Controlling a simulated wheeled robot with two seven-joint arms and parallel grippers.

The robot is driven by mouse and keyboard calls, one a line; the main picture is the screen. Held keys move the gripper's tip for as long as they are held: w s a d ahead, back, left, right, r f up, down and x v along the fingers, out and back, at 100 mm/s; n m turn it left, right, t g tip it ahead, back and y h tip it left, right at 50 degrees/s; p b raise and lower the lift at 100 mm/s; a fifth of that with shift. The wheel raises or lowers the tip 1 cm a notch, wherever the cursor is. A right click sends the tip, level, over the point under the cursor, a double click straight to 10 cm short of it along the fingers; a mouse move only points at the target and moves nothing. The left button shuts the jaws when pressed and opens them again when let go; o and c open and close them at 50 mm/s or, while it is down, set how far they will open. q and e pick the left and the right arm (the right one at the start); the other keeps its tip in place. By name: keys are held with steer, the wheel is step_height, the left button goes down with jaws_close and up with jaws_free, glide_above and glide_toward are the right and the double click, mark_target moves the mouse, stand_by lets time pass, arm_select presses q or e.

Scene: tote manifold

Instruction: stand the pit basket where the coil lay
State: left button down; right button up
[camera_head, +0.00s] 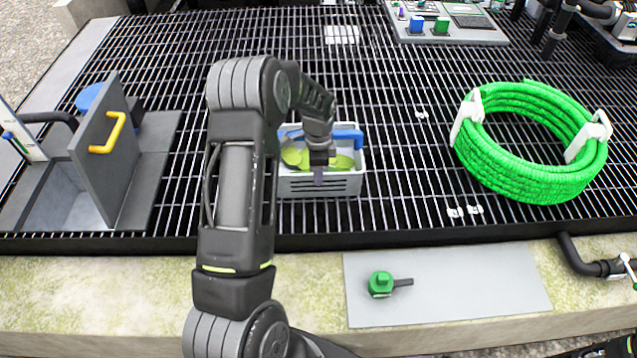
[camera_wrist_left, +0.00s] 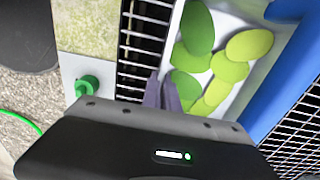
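The pit basket (camera_head: 300,186) is a light grey slatted box with a blue bar along its far side and green and yellow-green leaf-like pieces inside. It stands on the black grating, left of the coil. It also shows in the left wrist view (camera_wrist_left: 290,40). My left gripper (camera_head: 318,176) points down at the basket's near wall. In the left wrist view its fingers (camera_wrist_left: 165,92) are close together, one on each side of that wall, and look shut on it. The coil (camera_head: 530,178) of green hose, with white straps, lies on the grating at right. My right gripper is not in view.
An open pit (camera_head: 80,212) with a raised grey lid (camera_head: 108,150) and yellow handle is at left. A grey panel (camera_head: 470,40) with small coloured blocks is at the back. A green valve (camera_head: 381,284) sits on a plate on the front ledge. Small white clips dot the grating between basket and coil.

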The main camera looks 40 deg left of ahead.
arm_select(q)
steer(key=shift+f, duration=1.85)
steer(key=shift+f, duration=0.25)
steer(key=c, duration=1.6)
jaws_free()
steer(key=shift+r, duration=0.1)
steer(key=shift+c, duration=0.2)
steer(key=shift+r, duration=0.1)
step_height(320, 180, up, 12)
steer(key=shift+r, duration=0.1)
steer(key=shift+d, duration=0.1)
